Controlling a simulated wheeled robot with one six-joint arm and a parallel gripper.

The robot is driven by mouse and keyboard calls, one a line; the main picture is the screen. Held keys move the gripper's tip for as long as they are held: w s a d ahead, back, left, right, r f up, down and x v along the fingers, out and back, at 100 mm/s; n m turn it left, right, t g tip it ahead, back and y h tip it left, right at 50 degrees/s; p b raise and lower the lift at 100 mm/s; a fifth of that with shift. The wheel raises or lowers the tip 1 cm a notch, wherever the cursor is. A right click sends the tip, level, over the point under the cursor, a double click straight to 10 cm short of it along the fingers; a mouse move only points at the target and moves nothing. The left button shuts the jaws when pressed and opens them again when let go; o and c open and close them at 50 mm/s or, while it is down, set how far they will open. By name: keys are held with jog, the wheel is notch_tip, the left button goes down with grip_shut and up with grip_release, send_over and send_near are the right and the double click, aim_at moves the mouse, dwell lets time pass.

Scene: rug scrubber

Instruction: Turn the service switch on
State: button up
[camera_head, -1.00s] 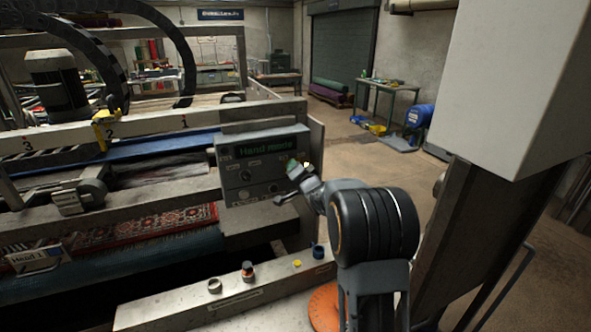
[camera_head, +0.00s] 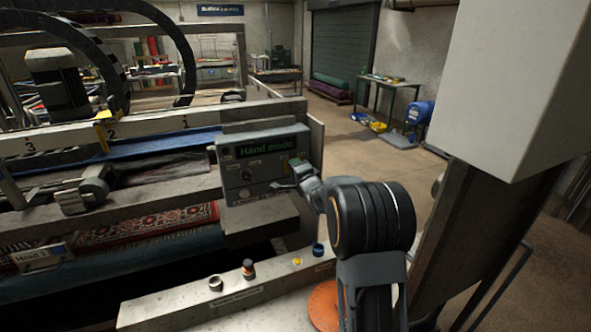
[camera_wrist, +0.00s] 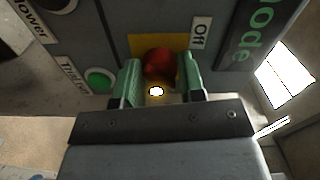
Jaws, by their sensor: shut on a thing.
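The control panel (camera_head: 240,172) stands at the right end of the machine, with a lit green display (camera_head: 264,148) reading "Hand mode". My gripper (camera_head: 283,173) is at the panel's right side, below the display. In the wrist view, its green-tipped fingers (camera_wrist: 160,78) close on either side of a red knob (camera_wrist: 158,62). The knob sits on a yellow plate (camera_wrist: 143,42), beside a label (camera_wrist: 200,32) reading "Off". The fingers hide part of the knob, so its exact angle is unclear. A small bright white spot shows between the fingers.
A green button (camera_wrist: 99,80) sits near the knob on the panel. A ledge with small knobs (camera_head: 248,268) runs in front of the machine. A patterned rug (camera_head: 150,228) lies in the machine. Open floor (camera_head: 365,160) lies to the right, before a table (camera_head: 390,83).

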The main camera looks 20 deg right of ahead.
dwell(0.3)
jog(key=o, duration=0.9)
jog(key=s+b, duration=0.3)
jog(key=s, duration=1)
jog(key=shift+s, duration=0.4)
